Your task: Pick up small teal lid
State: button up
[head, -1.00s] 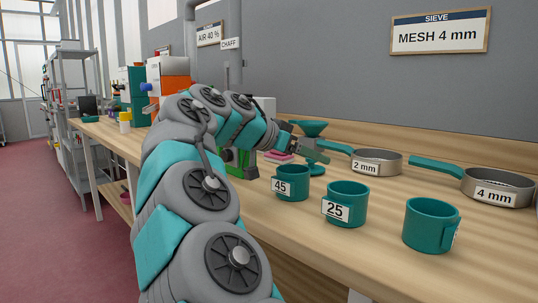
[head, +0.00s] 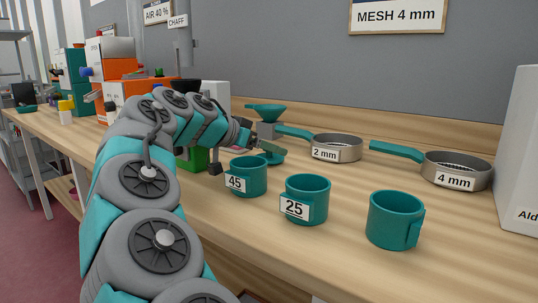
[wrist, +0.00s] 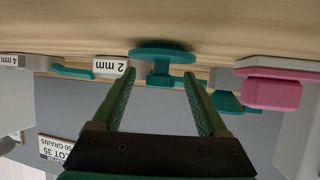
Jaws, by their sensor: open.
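The small teal lid (wrist: 163,52) is a round disc with a short stem and knob. It rests on the wooden bench, near the middle of the upside-down wrist view. In the head view the lid (head: 271,158) shows partly behind my gripper (head: 274,147). In the wrist view my gripper (wrist: 159,76) is open and empty, its two green fingers pointing at the lid. The knob lies between the fingertips in the picture; whether it is between them in depth is unclear.
Teal cups marked 45 (head: 250,176) and 25 (head: 308,196), and another teal cup (head: 394,220), stand in front. Sieves marked 2 mm (head: 338,143) and 4 mm (head: 458,166) lie to the right. A teal funnel (head: 265,110) is behind. A pink block (wrist: 273,93) shows in the wrist view.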

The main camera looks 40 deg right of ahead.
jog(key=shift+d+f, duration=0.2)
jog(key=shift+d, duration=0.1)
grip_shut()
dwell(0.4)
